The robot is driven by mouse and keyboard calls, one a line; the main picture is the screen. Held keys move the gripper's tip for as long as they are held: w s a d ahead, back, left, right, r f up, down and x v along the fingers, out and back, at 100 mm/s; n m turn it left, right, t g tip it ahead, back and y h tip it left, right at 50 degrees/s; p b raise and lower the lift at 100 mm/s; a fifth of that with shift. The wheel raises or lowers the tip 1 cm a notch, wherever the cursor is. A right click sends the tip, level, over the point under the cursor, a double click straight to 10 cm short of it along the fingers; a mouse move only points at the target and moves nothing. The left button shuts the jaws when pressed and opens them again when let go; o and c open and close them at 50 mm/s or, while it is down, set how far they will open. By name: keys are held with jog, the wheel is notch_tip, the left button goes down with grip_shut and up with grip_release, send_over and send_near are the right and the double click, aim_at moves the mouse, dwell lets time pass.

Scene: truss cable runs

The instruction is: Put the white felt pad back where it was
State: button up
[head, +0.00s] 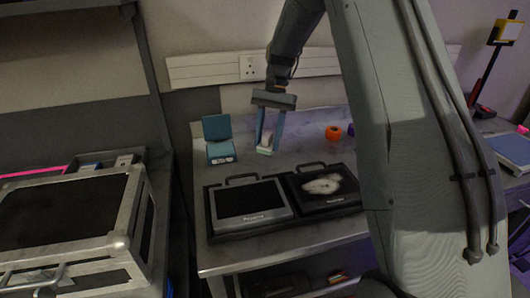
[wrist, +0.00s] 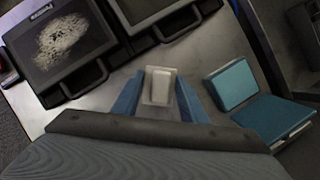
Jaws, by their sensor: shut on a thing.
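The white felt pad (wrist: 160,86) is between the two blue fingers of my gripper (wrist: 158,90) in the wrist view. In the head view the pad (head: 265,142) shows pale between the fingers of my gripper (head: 266,148), which points down over the back of the grey bench. My gripper is shut on the pad. I cannot tell whether the pad touches the bench top. An open teal box (head: 219,151) with its lid raised stands just left of my gripper; it also shows at right in the wrist view (wrist: 274,117).
Two black cases lie in front on the bench, one with a dark panel (head: 250,200), one with a pale patch (head: 324,184). An orange roll (head: 333,132) sits right of my gripper. A metal-edged case (head: 122,240) stands at left.

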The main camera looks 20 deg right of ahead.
jog(key=w+r+m+t+y+b, duration=0.2)
jog(key=w+r+m+t+b, duration=0.2)
jog(key=w+m, duration=0.5)
jog(key=shift+m, duration=0.6)
jog(key=f, duration=0.3)
jog(key=s+f+p, duration=0.1)
jog(key=f, duration=0.2)
jog(key=f+p, duration=0.1)
jog(key=f, duration=0.3)
jog(key=shift+s+d, duration=0.15)
jog(key=shift+d, duration=0.15)
jog(key=shift+f, duration=0.2)
jog(key=o, duration=1)
jog(key=b+v, duration=0.2)
jog(key=v, duration=1)
jog(key=shift+w+r+b, duration=0.2)
jog(key=shift+b, duration=0.2)
